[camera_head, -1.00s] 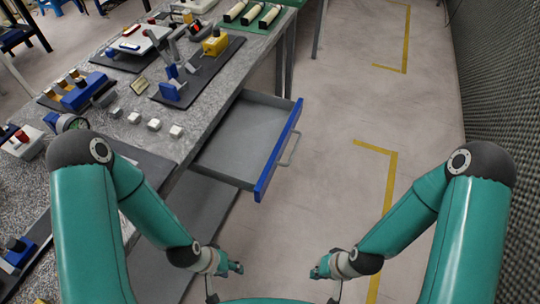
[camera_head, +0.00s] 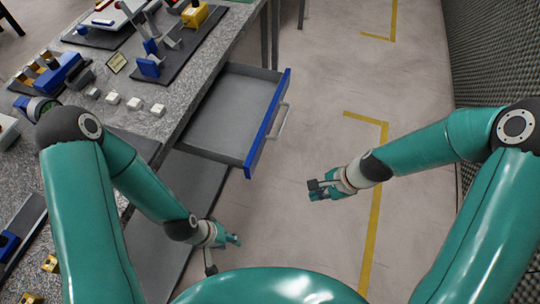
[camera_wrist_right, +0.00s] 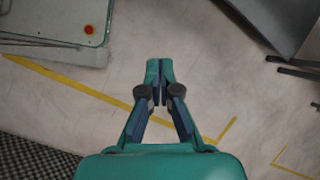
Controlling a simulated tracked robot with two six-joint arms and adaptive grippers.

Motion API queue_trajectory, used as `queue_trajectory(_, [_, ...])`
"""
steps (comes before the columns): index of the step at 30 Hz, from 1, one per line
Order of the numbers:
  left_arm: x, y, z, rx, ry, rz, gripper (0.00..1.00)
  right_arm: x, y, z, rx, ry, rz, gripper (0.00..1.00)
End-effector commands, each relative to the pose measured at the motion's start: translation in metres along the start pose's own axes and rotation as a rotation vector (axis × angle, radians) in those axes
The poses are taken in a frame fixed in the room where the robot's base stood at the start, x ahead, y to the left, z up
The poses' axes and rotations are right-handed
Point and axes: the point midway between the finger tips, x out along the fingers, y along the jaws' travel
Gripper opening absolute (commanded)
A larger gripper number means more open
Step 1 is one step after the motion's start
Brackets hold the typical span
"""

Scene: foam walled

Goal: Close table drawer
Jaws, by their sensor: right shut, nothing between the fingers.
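The table drawer (camera_head: 225,118) is pulled out of the grey speckled table (camera_head: 185,90). It has a grey empty tray, a blue front (camera_head: 268,124) and a metal handle (camera_head: 280,122). My right gripper (camera_head: 318,190) is in front of the drawer, to the right of its blue front and apart from it, over open floor. In the right wrist view its fingers (camera_wrist_right: 160,75) are shut together with nothing between them. My left gripper (camera_head: 234,240) hangs below the drawer in the head view, near the table's lower shelf. Its fingers are too small to judge.
Several small white blocks (camera_head: 135,104), blue and yellow fixtures and dark mats lie on the tabletop. Floor with yellow tape lines (camera_head: 380,160) is clear right of the drawer. A dark textured wall (camera_head: 490,60) stands at the far right.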

Motion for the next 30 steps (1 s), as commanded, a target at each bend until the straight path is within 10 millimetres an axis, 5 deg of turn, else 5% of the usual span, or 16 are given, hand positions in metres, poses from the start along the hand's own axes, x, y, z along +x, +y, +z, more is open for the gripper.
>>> queue_trajectory(1, [0.007,-0.003,0.0,0.0,0.0,0.0,0.4,-0.018,-0.027,0.007,0.149,-0.048,-0.054,0.0])
queue_trajectory(4, [0.011,-0.004,0.0,0.0,0.0,0.0,0.4,-0.054,-0.064,0.029,0.391,-0.172,-0.114,0.0])
queue_trajectory(10, [0.014,-0.005,0.0,0.0,0.0,0.0,0.4,-0.086,-0.095,0.055,0.585,-0.311,-0.146,0.0])
queue_trajectory(27, [0.033,-0.012,0.0,0.0,0.0,0.0,0.4,0.01,-0.115,0.079,0.586,-0.31,-0.14,0.0])
queue_trajectory(30, [0.027,-0.01,0.0,0.0,0.0,0.0,0.4,0.012,-0.125,0.094,0.583,-0.311,-0.142,0.0])
